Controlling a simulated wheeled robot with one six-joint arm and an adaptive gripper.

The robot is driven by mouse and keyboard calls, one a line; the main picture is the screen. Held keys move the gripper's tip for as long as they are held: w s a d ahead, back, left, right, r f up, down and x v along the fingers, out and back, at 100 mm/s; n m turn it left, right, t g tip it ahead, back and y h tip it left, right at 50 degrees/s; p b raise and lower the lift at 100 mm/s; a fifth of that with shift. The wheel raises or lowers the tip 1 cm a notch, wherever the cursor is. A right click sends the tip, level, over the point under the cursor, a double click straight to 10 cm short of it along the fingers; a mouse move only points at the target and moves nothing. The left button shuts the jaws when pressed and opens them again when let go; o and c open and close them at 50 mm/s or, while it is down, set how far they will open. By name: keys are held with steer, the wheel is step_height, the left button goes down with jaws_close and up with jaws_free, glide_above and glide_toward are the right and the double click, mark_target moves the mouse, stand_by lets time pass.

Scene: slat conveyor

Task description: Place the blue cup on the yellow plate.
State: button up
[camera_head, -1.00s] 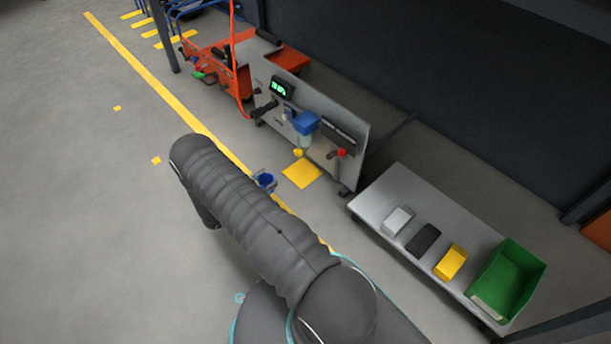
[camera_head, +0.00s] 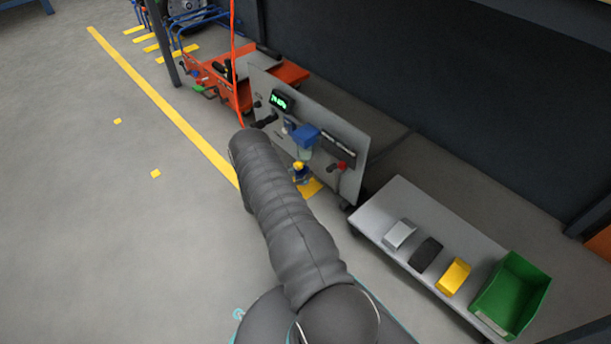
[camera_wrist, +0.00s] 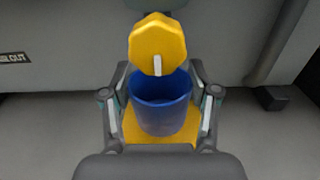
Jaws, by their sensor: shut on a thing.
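The blue cup (camera_wrist: 161,117) is upright between the two fingers of my gripper (camera_wrist: 160,98), which is shut on it. It also shows small in the head view (camera_head: 299,177), beside the front of the grey machine. The flat yellow square plate (camera_head: 313,187) lies on the floor below the cup, partly hidden by my arm and the cup. In the wrist view the plate (camera_wrist: 133,130) shows around and under the cup; I cannot tell whether they touch. A yellow faceted knob-like part (camera_wrist: 157,43) with a pale tab overlaps the cup's far rim.
The grey machine panel (camera_head: 335,130) with a blue box-like part (camera_head: 306,135) stands just behind the cup. A grey table (camera_head: 385,210) on the right holds small blocks and a green bin (camera_head: 512,293). An orange cart (camera_head: 215,82) stands far left.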

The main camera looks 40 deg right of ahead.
steer(key=shift+d, duration=0.6)
steer(key=shift+d+f+b, duration=0.2)
steer(key=shift+f+b, duration=0.25)
steer(key=shift+f, duration=1.3)
steer(key=shift+f, duration=0.15)
steer(key=o, duration=1.1)
steer(key=shift+o, duration=0.2)
